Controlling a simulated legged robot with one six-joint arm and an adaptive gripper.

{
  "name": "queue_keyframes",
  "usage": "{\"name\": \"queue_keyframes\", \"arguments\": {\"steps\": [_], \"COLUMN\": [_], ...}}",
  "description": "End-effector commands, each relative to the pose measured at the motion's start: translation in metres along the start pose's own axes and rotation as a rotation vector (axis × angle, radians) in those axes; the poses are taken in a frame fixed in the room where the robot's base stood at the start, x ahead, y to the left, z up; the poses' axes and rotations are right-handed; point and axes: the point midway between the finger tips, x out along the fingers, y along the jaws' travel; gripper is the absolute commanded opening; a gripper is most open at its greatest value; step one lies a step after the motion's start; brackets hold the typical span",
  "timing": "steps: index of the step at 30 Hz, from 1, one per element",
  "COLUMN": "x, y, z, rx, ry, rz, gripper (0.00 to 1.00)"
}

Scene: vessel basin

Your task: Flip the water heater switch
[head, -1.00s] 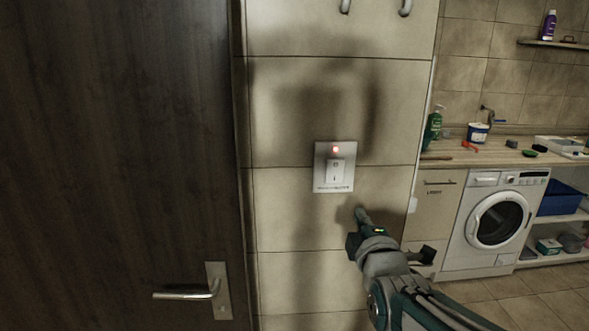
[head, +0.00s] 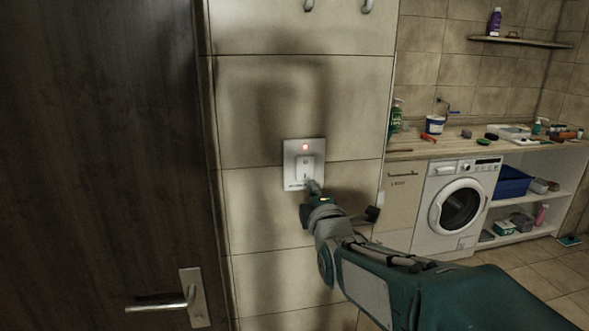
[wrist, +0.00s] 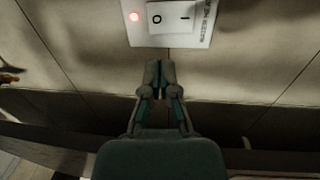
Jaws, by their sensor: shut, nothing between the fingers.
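The water heater switch (head: 304,165) is a pale square plate on the tiled wall, with a white rocker and a lit red light above it. In the wrist view, the switch plate (wrist: 172,22) is at the top, with its rocker marked O and I and the red light to the left. My gripper (head: 314,187) is at the lower part of the plate in the head view, overlapping its bottom edge. In the wrist view, my gripper (wrist: 159,66) is shut and empty, its tips just below the plate in the picture. I cannot tell whether the tips touch anything.
A dark door (head: 105,150) with a metal handle (head: 165,303) is to the left of the switch. To the right are a washing machine (head: 459,205) and a worktop (head: 470,143) with several items. Hooks (head: 368,5) are on the wall above.

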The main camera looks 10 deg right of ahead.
Motion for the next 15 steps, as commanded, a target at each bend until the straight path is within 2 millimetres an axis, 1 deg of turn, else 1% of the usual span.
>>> {"name": "queue_keyframes", "arguments": {"steps": [1, 3, 9, 12, 15], "x": [0.010, 0.022, 0.057, 0.071, 0.080], "y": [-0.001, -0.001, -0.001, 0.000, 0.000], "z": [0.002, 0.003, -0.002, -0.004, -0.004], "rx": [0.000, 0.001, -0.002, -0.003, -0.004], "ry": [-0.002, -0.002, 0.000, 0.001, 0.001], "rz": [-0.001, -0.001, -0.001, 0.000, 0.001], "gripper": [0.00, 0.00, 0.00, 0.00, 0.00]}}
